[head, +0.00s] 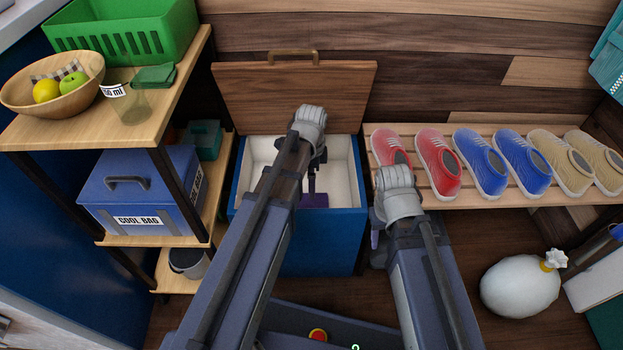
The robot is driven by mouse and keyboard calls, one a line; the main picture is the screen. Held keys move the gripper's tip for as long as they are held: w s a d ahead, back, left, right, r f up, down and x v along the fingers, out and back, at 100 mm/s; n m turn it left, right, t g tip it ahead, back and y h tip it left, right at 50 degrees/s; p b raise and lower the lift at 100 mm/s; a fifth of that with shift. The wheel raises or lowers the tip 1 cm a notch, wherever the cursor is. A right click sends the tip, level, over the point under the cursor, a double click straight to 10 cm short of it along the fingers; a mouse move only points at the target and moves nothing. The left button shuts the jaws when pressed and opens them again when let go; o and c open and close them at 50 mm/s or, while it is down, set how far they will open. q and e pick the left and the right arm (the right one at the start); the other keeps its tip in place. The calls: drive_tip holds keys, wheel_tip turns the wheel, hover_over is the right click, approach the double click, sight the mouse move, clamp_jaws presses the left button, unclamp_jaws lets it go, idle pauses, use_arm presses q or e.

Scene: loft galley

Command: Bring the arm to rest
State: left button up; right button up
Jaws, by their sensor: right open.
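My left arm reaches over an open blue chest (345,232) with a white inside. Its gripper (313,198) points down in the chest's opening, partly behind my own arm. I cannot tell whether its fingers are apart. My right arm extends forward beside the chest's right side. My right gripper (378,246) points down there, mostly hidden behind its wrist. It is open, and I see nothing held in it.
The chest's wooden lid (345,100) stands raised. A shelf at left holds a green crate (125,30), a fruit bowl (30,93) and a blue cool bag (140,190). A slatted rack (450,203) with shoes stands at right. A white sack (520,287) sits on the floor.

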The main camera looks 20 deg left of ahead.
use_arm(q)
drive_tip(key=shift+r+p, duration=0.5)
drive_tip(key=shift+r, duration=0.5)
use_arm(e)
drive_tip(key=shift+r, duration=1.05)
